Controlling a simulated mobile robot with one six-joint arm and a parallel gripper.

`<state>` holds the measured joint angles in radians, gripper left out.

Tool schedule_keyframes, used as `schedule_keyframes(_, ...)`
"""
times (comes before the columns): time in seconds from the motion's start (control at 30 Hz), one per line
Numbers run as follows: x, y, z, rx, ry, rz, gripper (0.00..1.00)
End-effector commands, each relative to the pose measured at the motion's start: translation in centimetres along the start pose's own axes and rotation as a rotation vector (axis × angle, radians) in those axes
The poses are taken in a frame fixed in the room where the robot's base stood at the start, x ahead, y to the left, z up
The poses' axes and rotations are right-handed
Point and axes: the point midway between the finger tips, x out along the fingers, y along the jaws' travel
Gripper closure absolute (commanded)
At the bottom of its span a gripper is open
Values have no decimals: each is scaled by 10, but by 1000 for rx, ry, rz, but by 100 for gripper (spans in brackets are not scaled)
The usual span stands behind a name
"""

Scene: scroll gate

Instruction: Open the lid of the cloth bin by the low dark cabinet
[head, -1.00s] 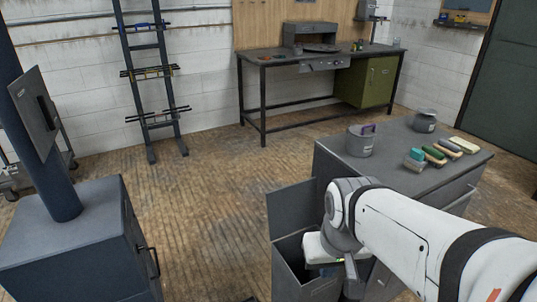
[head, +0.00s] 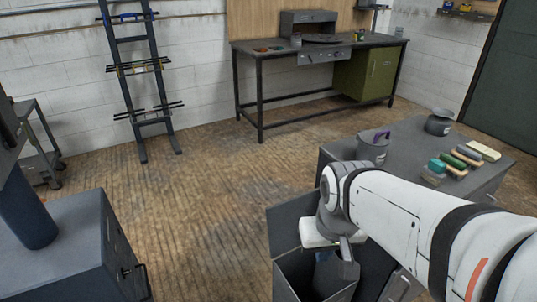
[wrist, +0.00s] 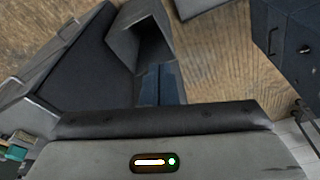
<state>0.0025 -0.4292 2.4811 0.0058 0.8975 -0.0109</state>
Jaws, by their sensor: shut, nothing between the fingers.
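The grey cloth bin (head: 287,281) stands against the low dark cabinet (head: 333,157) in the head view. Its lid (head: 290,217) stands raised at the far left side of the opening. Something blue, probably cloth, shows inside the bin. My gripper (head: 347,268) is shut and empty, over the right part of the bin's opening in this view. It hides part of the opening; whether it touches the bin cannot be told.
On the cabinet top are a grey pot (head: 372,149), another pot (head: 440,122) and several brushes or blocks (head: 463,160). A navy cabinet (head: 75,250) stands at the left. A workbench (head: 315,55) and a ladder-like rack (head: 137,70) stand at the back. The wooden floor between is clear.

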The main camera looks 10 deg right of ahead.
Motion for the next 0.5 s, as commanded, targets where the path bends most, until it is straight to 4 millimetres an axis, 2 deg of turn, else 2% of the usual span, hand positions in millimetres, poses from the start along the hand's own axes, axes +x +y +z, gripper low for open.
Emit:
schedule_keyframes(0.07,2,0,-15,-10,1,-5,100)
schedule_keyframes(0.17,5,0,-48,-28,9,-14,100)
schedule_keyframes(0.37,28,-1,-140,-106,37,-43,100)
schedule_keyframes(0.5,55,0,-203,-161,60,-60,100)
